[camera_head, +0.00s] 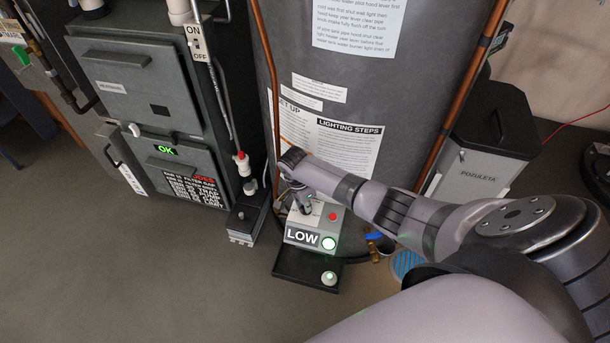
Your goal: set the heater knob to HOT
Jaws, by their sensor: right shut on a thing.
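The heater is the large grey tank (415,85) in the middle. At its foot is a grey control box (320,222) with a red button (332,216), a lit green round light (328,243) and a display (302,237) that reads LOW. My right arm reaches in from the right. My right gripper (303,203) points down at the top left of the control box and is shut on the heater knob, which it mostly hides. The knob's exact angle cannot be told. My left gripper is not in view.
A black tray (290,268) with a small green-lit button (329,277) juts out below the box. A grey furnace (150,85) stands left, with an ON/OFF switch (197,42). Copper pipes flank the tank. A grey bin (480,150) stands right. The floor in front is clear.

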